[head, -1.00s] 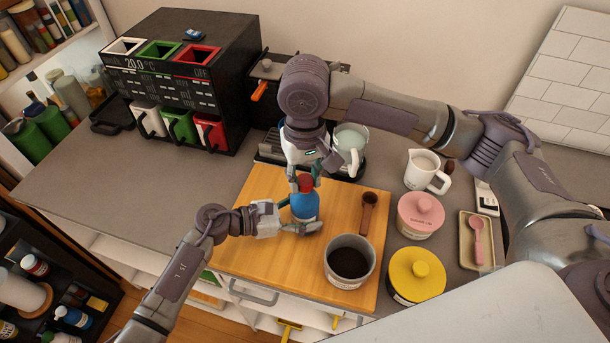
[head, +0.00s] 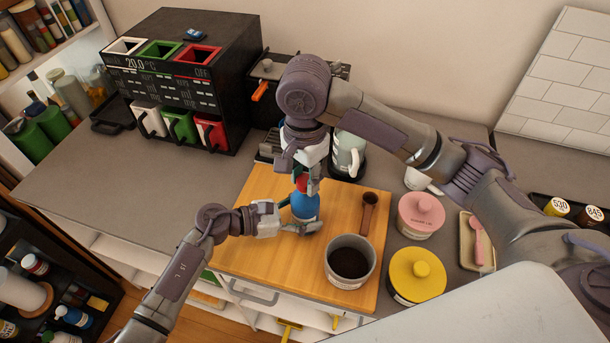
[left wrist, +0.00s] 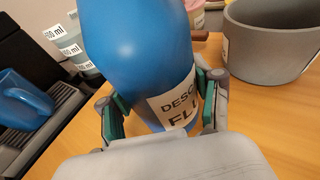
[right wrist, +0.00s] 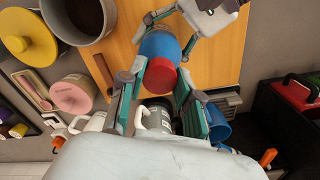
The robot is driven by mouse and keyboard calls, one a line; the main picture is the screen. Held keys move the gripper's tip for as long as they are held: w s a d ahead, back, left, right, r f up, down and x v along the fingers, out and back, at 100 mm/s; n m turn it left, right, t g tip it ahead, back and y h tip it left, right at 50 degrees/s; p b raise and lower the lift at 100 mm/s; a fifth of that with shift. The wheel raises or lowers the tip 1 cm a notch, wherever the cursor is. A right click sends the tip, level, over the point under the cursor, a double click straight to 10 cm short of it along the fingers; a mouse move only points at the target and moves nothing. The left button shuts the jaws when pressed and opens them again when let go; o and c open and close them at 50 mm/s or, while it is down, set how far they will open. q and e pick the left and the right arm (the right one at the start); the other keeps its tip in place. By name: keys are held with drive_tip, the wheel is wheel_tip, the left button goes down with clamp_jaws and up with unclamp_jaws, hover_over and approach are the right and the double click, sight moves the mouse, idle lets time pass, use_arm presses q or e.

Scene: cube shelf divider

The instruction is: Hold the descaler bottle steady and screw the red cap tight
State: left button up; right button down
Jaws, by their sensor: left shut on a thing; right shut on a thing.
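The blue descaler bottle (head: 304,206) stands upright on the wooden board. In the left wrist view the bottle (left wrist: 140,50) fills the middle, with part of its white label showing. My left gripper (head: 296,227) is shut on the bottle's lower part, one finger on each side. The red cap (right wrist: 161,76) sits on top of the bottle; whether it is fully seated cannot be told. My right gripper (right wrist: 160,92) comes from above and is shut on the cap, which its fingers partly hide in the head view (head: 303,184).
A grey pot (head: 369,272) of dark grounds and a brown scoop (head: 368,204) are on the board (head: 258,200), right of the bottle. Pink (head: 421,216) and yellow (head: 417,275) lidded jars stand farther right. A black dispenser (head: 230,60) stands behind. The left counter is clear.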

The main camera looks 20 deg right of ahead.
drive_tip(key=m, duration=0.4)
drive_tip(key=c, duration=0.7)
unclamp_jaws()
